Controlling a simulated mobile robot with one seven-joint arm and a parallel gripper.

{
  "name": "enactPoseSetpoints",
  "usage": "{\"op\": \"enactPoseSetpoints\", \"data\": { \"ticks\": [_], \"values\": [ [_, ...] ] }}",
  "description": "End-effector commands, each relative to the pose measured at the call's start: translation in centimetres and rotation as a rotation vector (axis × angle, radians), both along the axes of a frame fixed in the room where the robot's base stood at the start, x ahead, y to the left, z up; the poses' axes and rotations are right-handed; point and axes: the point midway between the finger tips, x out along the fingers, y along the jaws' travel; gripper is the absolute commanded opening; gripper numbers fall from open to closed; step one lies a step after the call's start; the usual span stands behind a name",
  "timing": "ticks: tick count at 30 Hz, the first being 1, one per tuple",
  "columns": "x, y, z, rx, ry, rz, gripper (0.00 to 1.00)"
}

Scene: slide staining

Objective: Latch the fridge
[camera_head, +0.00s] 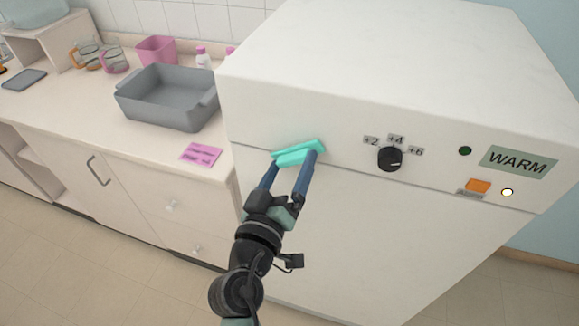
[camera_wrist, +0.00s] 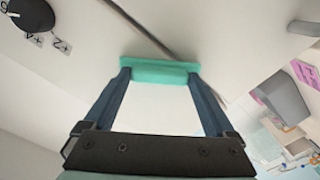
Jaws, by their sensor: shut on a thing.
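The fridge (camera_head: 370,75) is a large white box at the right in the head view. A seam runs across its front, and the door (camera_head: 370,235) below it looks flush with the panel above. A turquoise latch bar (camera_head: 300,150) sits at the seam, slightly tilted. My gripper (camera_head: 294,162) has its two blue fingers spread at the two ends of the bar, gripping it lengthwise. The wrist view shows the turquoise bar (camera_wrist: 160,72) between the fingertips, with the dark seam above it. Whether the latch is engaged cannot be told.
The upper panel has a black knob (camera_head: 390,158), a WARM sign (camera_head: 517,162), an orange switch (camera_head: 478,187) and a lit white lamp (camera_head: 507,192). At left, a counter (camera_head: 60,110) carries a grey basin (camera_head: 165,98) and a pink note (camera_head: 201,154). Floor is clear at lower left.

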Motion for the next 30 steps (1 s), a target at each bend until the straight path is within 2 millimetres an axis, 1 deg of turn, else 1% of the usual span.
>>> {"op": "enactPoseSetpoints", "data": {
  "ticks": [18,24,30],
  "values": [
    [-0.03,0.1,0.05,-0.555,0.182,0.003,0.34],
    [-0.02,0.06,0.04,-0.71,0.232,0.002,0.34],
    [-0.03,0.07,0.01,-0.823,0.269,0.002,0.34]
  ]
}}
